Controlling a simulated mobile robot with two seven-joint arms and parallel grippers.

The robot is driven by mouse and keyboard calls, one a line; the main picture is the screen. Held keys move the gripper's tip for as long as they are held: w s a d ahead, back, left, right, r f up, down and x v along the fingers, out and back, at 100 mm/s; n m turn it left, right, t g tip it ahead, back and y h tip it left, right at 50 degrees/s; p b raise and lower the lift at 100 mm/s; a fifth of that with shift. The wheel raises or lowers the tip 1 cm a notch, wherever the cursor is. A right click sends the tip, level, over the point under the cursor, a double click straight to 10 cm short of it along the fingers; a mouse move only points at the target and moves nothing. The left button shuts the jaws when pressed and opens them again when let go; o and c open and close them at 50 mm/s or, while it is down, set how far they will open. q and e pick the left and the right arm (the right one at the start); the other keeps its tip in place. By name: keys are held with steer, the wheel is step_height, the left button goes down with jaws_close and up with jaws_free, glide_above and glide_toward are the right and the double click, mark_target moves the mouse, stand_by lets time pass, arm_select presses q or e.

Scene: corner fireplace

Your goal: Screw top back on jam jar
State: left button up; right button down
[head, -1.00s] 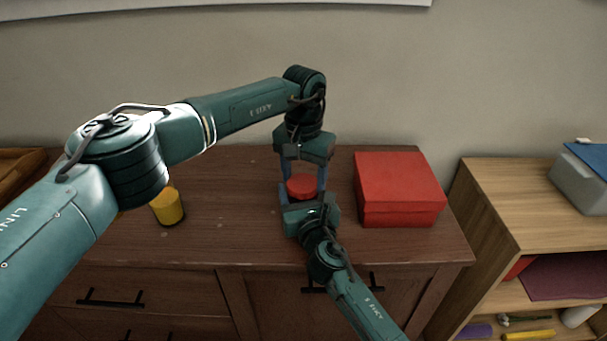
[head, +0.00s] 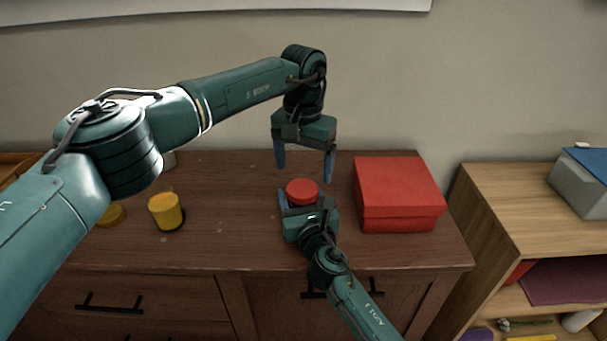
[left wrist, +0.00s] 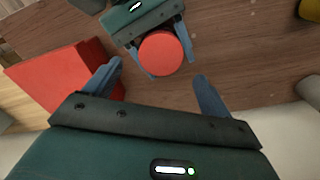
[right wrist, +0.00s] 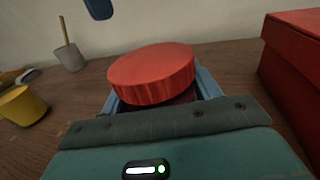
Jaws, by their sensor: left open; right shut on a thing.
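The red round lid (head: 302,191) sits on top of the jam jar. In the right wrist view the lid (right wrist: 152,72) is over the dark jar body (right wrist: 184,98), of which only a little shows. I cannot tell whether the lid is tight. My right gripper (head: 301,201) is shut around the jar below the lid, at the cabinet top. My left gripper (head: 304,172) is open and empty, pointing down above and behind the jar. In the left wrist view its fingers (left wrist: 158,75) are apart from the lid (left wrist: 161,53).
A red box (head: 398,190) stands just right of the jar on the brown cabinet (head: 235,225). A yellow container (head: 166,211) and a round yellow piece (head: 112,215) are at the left. A grey pot (right wrist: 70,57) with a stick shows in the right wrist view.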

arm_select(q)
steer(key=shift+r, duration=0.1)
steer(key=shift+c, duration=0.3)
steer(key=n, duration=0.5)
steer(key=shift+r, duration=0.2)
steer(key=n, duration=0.4)
steer(key=shift+r+n, duration=0.15)
steer(key=shift+n, duration=0.15)
steer(key=n, duration=0.6)
steer(key=shift+s+r, duration=0.1)
steer(key=shift+r, duration=0.15)
steer(key=n, duration=0.4)
steer(key=shift+r+n, duration=0.2)
steer(key=shift+n, duration=0.1)
steer(key=n, duration=0.4)
steer(key=shift+r, duration=0.15)
steer(key=n, duration=0.6)
steer(key=shift+s+r+n, duration=0.1)
steer(key=shift+r+n, duration=0.15)
steer(key=shift+n, duration=0.05)
steer(key=n, duration=0.6)
steer(key=shift+r, duration=0.2)
steer(key=n, duration=0.4)
steer(key=shift+a+r+n, duration=0.1)
steer(key=shift+r+n, duration=0.1)
steer(key=shift+n, duration=0.1)
